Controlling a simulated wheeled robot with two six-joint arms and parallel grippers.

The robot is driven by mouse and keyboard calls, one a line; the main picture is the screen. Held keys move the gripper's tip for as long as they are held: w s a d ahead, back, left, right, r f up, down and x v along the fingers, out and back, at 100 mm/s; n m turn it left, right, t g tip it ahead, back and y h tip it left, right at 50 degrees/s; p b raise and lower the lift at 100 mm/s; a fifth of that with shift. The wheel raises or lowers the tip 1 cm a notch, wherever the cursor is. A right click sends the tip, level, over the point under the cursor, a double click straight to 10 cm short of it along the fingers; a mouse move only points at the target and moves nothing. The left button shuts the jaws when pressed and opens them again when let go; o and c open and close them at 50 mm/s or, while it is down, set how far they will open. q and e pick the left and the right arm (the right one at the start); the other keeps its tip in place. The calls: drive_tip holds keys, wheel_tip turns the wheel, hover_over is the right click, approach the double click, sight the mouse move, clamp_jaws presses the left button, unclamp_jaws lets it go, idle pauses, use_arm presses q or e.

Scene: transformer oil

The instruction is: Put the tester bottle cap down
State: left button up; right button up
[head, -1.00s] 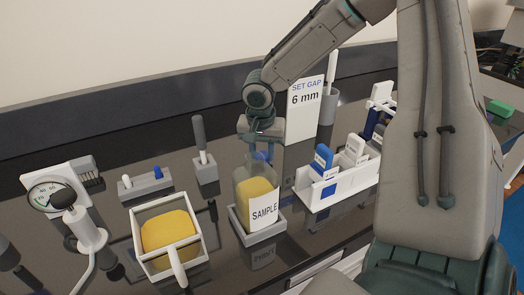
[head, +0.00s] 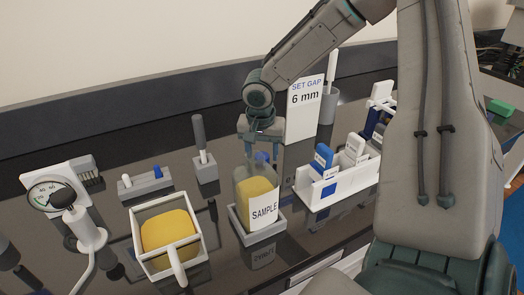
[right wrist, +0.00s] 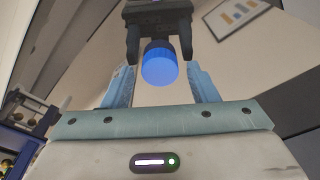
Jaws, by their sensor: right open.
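My right gripper (head: 262,150), in the head view, is open and points down just above the clear bottle labelled SAMPLE (head: 243,191). A small blue part (head: 262,157) shows between the fingers at the bottle's top; whether it touches the bottle is unclear. The bottle holds yellow liquid and stands upright in a white tray (head: 264,236). In the right wrist view a round blue cap (right wrist: 160,66) sits between two dark prongs, with narrow gaps on both sides. Pale blue uprights show lower down. What supports the cap is hidden. My left gripper is not in view.
A square clear vessel with yellow liquid (head: 168,232) and a white handle stands front left. A gauge (head: 48,194) is at far left. A white rack of tags (head: 335,188) is right of the bottle, and a SET GAP 6 mm sign (head: 305,108) stands behind.

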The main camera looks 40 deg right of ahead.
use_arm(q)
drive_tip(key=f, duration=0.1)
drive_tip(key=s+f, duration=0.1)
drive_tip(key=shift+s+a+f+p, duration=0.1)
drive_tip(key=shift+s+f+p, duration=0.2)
use_arm(e)
wheel_tip(320, 180, up, 12)
drive_tip(key=s+a, duration=0.1)
drive_tip(key=shift+a+r, duration=0.15)
drive_tip(key=shift+a, duration=0.1)
